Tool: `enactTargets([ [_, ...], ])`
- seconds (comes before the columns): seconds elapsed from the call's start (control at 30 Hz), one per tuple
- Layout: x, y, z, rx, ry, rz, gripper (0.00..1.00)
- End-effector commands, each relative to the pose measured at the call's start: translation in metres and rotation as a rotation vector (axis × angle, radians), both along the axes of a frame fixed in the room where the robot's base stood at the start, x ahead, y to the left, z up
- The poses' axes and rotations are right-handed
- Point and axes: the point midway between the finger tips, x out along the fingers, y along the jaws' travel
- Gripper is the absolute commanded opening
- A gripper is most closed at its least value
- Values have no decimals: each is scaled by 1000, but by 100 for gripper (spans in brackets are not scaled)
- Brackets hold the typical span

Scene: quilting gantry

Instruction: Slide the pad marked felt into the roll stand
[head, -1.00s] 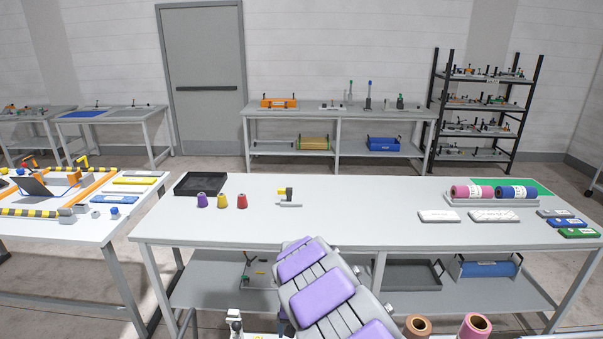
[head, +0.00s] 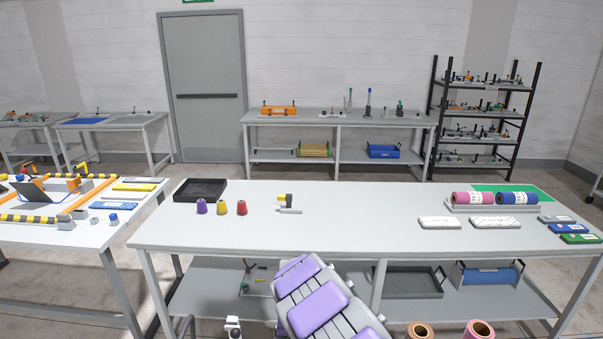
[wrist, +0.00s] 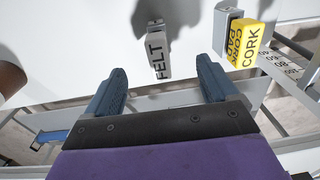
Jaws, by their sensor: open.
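The grey pad marked FELT (wrist: 160,58) shows in the wrist view, its lettered end towards me. My gripper (wrist: 161,66) is open, with one blue-grey finger on each side of the pad's near end in the picture. Gaps show on both sides; I cannot tell how deep the pad is between the fingers. My gripper is out of sight in the head view. A low grey holder (head: 500,208) on the long table carries a pink roll (head: 473,198) and a blue roll (head: 518,198). I cannot tell whether it is the roll stand.
A yellow pad marked CORK (wrist: 243,45) stands right of the felt pad. A brown rounded thing (wrist: 10,80) is at the wrist view's left edge. Two roll ends, brown (head: 419,330) and pink (head: 479,330), show at the head view's bottom. The long table's middle (head: 350,215) is clear.

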Motion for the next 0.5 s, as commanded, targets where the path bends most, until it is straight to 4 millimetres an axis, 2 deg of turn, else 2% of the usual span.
enactTargets([
  [0.03,-1,0,-10,-1,3,0,87],
  [0.2,-2,2,-31,1,6,0,87],
  [0.5,0,2,-55,0,2,0,87],
])
